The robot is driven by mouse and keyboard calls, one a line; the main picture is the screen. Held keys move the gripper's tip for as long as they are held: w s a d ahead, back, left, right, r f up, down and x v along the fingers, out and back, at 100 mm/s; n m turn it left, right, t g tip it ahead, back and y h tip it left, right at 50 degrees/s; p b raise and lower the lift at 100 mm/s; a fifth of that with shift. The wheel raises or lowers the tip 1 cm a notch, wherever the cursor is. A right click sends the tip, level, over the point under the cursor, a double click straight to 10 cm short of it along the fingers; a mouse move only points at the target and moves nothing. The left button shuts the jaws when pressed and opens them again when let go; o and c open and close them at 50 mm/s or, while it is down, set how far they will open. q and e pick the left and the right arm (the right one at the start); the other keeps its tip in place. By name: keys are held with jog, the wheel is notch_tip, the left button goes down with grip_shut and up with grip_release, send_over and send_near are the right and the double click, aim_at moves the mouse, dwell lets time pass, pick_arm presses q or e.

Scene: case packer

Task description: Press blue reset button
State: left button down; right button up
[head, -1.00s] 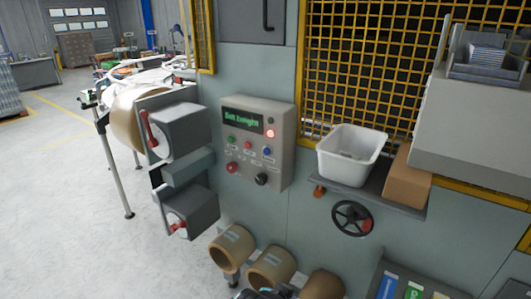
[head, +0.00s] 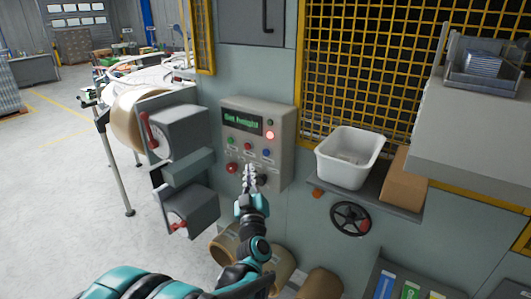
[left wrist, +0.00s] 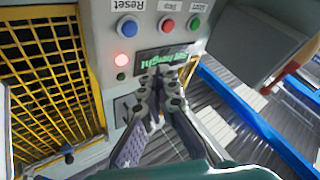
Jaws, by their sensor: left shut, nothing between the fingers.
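The blue reset button (head: 266,153) is on the lower right of the grey control panel (head: 284,140) in the head view. In the left wrist view, where the panel looks upside down, the blue button (left wrist: 127,26) sits at the top under the label "Reset". My left gripper (head: 249,172) is shut and empty, its fingertips showing in front of the lower panel, below and left of the blue button. In the left wrist view its closed fingers (left wrist: 160,74) overlap the green-text display (left wrist: 172,56), apart from the blue button. My right gripper is not in view.
A green button (head: 231,141) and a red button (head: 248,146) are left of the blue one. A red knob (head: 232,168) is lower left. A red lamp (head: 270,135) glows.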

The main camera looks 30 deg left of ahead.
aim_at(266, 152)
pick_arm(q)
jog(key=shift+s+a+n+g+y, duration=0.25)
jog(key=shift+a+n+y, duration=0.1)
jog(key=shift+a, duration=0.15)
jog(key=shift+s+a+n+g+y, duration=0.15)
jog(key=shift+s+a+n+y, duration=0.15)
jog(key=shift+a, duration=0.2)
jog(key=shift+w, duration=0.2)
jog(key=shift+w+d+b, duration=0.2)
jog(key=shift+w+b, duration=0.15)
jog(key=shift+w, duration=3.95)
jog(key=shift+w, duration=0.1)
jog(key=shift+w, duration=0.35)
jog(key=shift+w, duration=0.4)
jog(key=shift+s, duration=0.85)
